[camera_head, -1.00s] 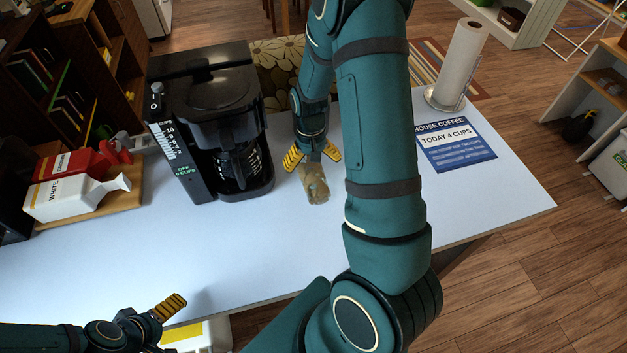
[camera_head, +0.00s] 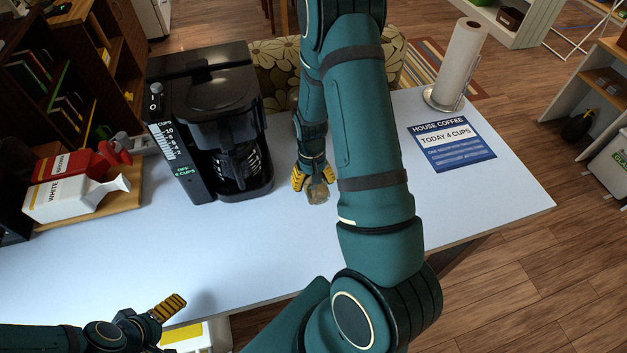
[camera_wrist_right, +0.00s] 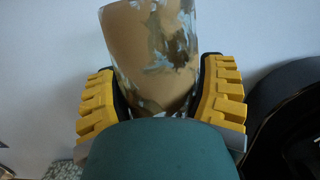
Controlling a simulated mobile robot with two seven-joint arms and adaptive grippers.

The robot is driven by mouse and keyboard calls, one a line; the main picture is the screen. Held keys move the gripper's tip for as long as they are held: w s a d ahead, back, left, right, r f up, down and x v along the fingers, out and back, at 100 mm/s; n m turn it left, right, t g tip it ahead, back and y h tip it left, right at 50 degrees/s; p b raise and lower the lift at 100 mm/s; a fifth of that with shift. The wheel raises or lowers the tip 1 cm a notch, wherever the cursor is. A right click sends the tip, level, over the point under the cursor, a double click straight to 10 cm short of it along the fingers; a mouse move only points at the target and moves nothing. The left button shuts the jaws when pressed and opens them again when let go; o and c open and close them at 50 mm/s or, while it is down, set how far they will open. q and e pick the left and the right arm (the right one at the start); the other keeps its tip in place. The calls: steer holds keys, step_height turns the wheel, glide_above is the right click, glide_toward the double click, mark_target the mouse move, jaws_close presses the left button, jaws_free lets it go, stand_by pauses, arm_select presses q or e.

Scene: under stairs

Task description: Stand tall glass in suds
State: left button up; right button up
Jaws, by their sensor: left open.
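The tall glass (camera_head: 318,192), brown-stained and see-through, is on the white table right of the coffee maker. My right gripper (camera_head: 313,178) is around it from above in the head view, hiding its upper part. In the right wrist view the glass (camera_wrist_right: 155,55) lies between the two yellow fingers of my right gripper (camera_wrist_right: 160,100), with their dark pads against its sides. My left gripper (camera_head: 168,308) is open and empty at the table's front left edge, only partly in frame. No suds can be made out.
A black coffee maker (camera_head: 215,130) stands close left of the glass. A blue coffee sign (camera_head: 452,146) and a paper towel roll (camera_head: 458,62) are at the right. A wooden board (camera_head: 100,210) with white and red cartons is at the left. The front middle of the table (camera_head: 250,250) is clear.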

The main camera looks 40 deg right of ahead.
steer(key=c, duration=0.4)
steer(key=shift+r, duration=0.1)
step_height(320, 180, up, 10)
steer(key=shift+f+p, duration=0.2)
steer(key=shift+p, duration=0.15)
steer(key=shift+r, duration=0.1)
